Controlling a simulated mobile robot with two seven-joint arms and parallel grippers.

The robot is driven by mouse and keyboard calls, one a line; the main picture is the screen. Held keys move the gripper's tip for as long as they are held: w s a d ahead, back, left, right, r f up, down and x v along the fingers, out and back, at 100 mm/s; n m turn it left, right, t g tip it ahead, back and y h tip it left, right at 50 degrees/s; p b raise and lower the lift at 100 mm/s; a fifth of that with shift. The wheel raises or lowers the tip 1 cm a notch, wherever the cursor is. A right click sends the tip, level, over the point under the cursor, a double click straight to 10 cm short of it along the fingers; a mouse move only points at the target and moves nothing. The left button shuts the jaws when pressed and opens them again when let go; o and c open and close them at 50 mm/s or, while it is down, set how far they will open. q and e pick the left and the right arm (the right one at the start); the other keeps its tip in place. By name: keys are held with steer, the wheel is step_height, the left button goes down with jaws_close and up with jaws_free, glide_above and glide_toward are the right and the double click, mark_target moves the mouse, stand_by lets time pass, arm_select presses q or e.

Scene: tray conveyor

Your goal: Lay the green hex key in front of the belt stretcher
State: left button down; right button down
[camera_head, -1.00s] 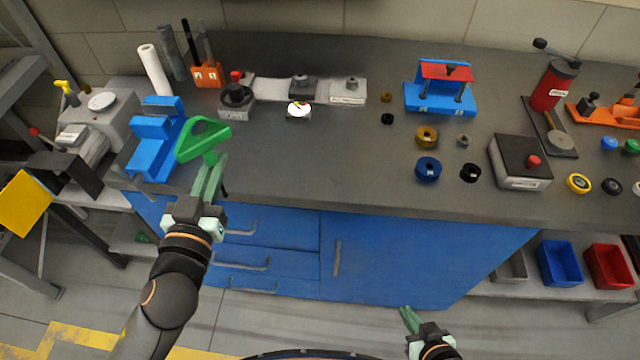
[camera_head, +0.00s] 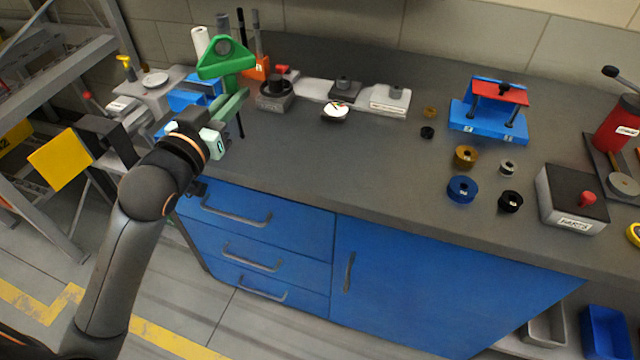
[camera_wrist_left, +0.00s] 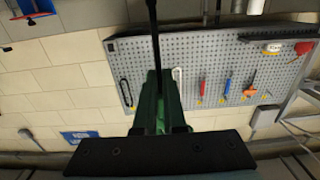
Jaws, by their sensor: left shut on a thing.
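The green hex key (camera_head: 226,62) shows in the head view as a bright green triangular handle with a dark thin rod below it. My left gripper (camera_head: 232,103) is shut on it and holds it above the left end of the bench. In the left wrist view the dark rod (camera_wrist_left: 152,40) points up from between the fingers (camera_wrist_left: 158,105). No label reads as belt stretcher. It may be the blue stand with a red top plate (camera_head: 490,112) or the grey rail unit (camera_head: 318,90); I cannot tell which. My right gripper is out of view.
A blue fixture (camera_head: 182,100) is partly hidden behind my left gripper. A white dish (camera_head: 335,113) sits before the rail unit. Several rings, including a blue one (camera_head: 462,189), lie before the blue stand. The bench top (camera_head: 350,160) is clear at centre front.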

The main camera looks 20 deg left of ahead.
arm_select(q)
steer(key=w+d+f, duration=0.2)
steer(key=d+f, duration=0.2)
steer(key=w+d+f+b, duration=0.1)
steer(key=d+f, duration=0.3)
steer(key=w+d+f+b, duration=0.1)
steer(key=w+d+f, duration=0.1)
steer(key=d+f, duration=0.2)
steer(key=shift+w+d, duration=0.35)
steer(key=shift+d, duration=0.1)
steer(key=shift+f, duration=0.35)
steer(key=shift+f, duration=0.15)
